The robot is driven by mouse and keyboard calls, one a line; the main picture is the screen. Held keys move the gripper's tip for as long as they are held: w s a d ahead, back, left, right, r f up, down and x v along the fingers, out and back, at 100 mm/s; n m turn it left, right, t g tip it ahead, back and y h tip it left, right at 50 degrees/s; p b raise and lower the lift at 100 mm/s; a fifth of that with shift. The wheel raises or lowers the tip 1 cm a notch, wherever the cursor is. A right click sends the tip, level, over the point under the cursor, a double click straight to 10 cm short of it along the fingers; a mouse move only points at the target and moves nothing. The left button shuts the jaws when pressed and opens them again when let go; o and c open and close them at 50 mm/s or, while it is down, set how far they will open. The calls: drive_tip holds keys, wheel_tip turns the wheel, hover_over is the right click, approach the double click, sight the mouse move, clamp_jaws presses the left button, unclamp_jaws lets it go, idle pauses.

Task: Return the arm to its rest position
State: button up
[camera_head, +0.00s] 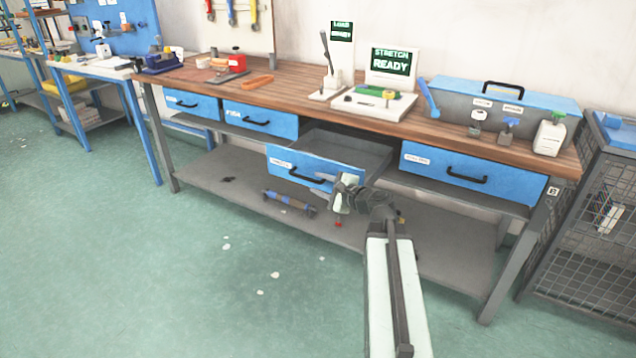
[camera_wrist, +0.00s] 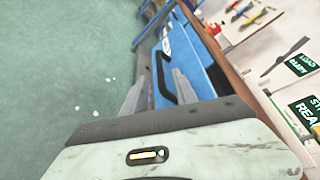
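My arm (camera_head: 392,285) reaches forward from the bottom of the head view towards the workbench. My gripper (camera_head: 326,181) is at the right part of a pulled-out blue drawer (camera_head: 285,160), close to its black handle (camera_head: 306,175). In the wrist view my gripper (camera_wrist: 160,92) has its two grey fingers spread apart. The black drawer handle (camera_wrist: 164,78) shows between or just beyond them. I see no grip on it; whether a finger touches it I cannot tell.
The wooden bench top (camera_head: 290,82) carries tools, a "STRETCH READY" sign (camera_head: 391,66) and a blue-lidded toolbox (camera_head: 505,100). Other drawers (camera_head: 470,174) are shut. A lower shelf (camera_head: 230,186) holds a blue roller-like tool (camera_head: 290,203). A wire cage (camera_head: 590,220) stands right. Green floor at left is mostly free.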

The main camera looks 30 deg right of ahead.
drive_tip(key=shift+s+d, duration=0.1)
idle(0.3)
drive_tip(key=w+a+f+n+g+y, duration=0.1)
drive_tip(key=a+f+n+g+y, duration=0.15)
drive_tip(key=a, duration=0.95)
drive_tip(key=w+a+f+n+g+y, duration=0.15)
drive_tip(key=a+n, duration=0.25)
drive_tip(key=a, duration=0.8)
drive_tip(key=s+a+f+n+g+h, duration=0.4)
drive_tip(key=s+a+f+n+g, duration=0.35)
drive_tip(key=s+f+n, duration=0.4)
drive_tip(key=s+d+f+n+g+h, duration=0.3)
drive_tip(key=s+d+g+h, duration=0.1)
drive_tip(key=s+d, duration=0.35)
wheel_tip(320, 180, up, 26)
drive_tip(key=p, duration=2.6)
drive_tip(key=shift+w, duration=0.25)
drive_tip(key=shift+d+f, duration=0.1)
